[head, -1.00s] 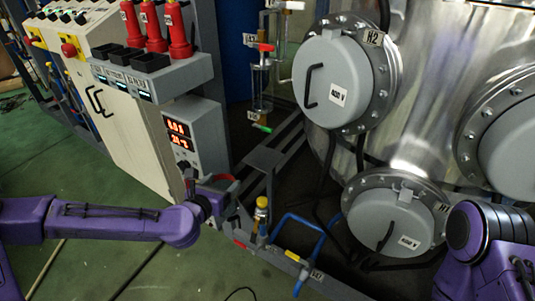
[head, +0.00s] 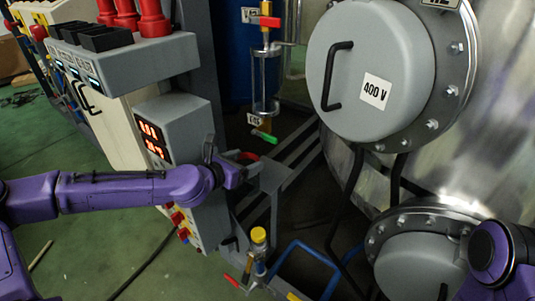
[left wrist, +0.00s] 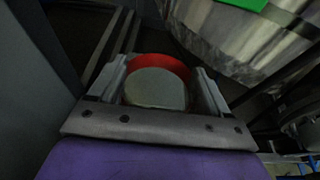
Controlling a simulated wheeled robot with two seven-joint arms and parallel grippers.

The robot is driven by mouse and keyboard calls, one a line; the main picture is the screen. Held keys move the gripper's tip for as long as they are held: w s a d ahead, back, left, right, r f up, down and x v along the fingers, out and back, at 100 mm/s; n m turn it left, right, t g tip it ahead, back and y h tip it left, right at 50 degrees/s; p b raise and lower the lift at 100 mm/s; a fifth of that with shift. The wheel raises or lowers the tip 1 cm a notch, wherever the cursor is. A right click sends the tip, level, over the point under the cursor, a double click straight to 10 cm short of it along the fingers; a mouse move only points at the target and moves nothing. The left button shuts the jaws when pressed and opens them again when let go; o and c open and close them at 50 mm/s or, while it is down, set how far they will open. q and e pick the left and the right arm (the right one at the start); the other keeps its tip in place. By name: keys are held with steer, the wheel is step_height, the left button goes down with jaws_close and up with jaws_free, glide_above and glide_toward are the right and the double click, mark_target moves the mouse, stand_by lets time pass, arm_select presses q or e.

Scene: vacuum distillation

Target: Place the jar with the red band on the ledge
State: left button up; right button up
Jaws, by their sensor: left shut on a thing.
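The jar with the red band (left wrist: 157,88) sits between the two fingers of my left gripper (head: 238,169) in the left wrist view, its red band facing away from the palm. My left gripper is shut on it. In the head view only a bit of red shows at the gripper's tip; the rest of the jar is hidden. A flat grey plate (head: 272,178), which looks like the ledge, is just right of the gripper. I cannot tell whether the jar touches it. My right gripper is out of the picture; only part of my right arm shows at lower right.
A grey box with a red display (head: 152,140) stands left of the gripper. A glass tube with valves (head: 265,80) rises behind the plate. A yellow-capped fitting (head: 258,236) and blue pipe (head: 302,248) are below. The large 400 V cover (head: 372,70) is at right.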

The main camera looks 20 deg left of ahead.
arm_select(q)
steer(key=w+d, duration=0.3)
steer(key=w, duration=0.6)
steer(key=shift+w+d+f, duration=0.2)
steer(key=shift+d, duration=0.05)
steer(key=shift+f, duration=0.15)
steer(key=o, duration=1.6)
steer(key=shift+c, duration=0.2)
steer(key=shift+r, duration=0.3)
steer(key=p+v, duration=0.2)
steer(key=v, duration=0.9)
steer(key=shift+s+a, duration=0.15)
steer(key=shift+s, duration=0.35)
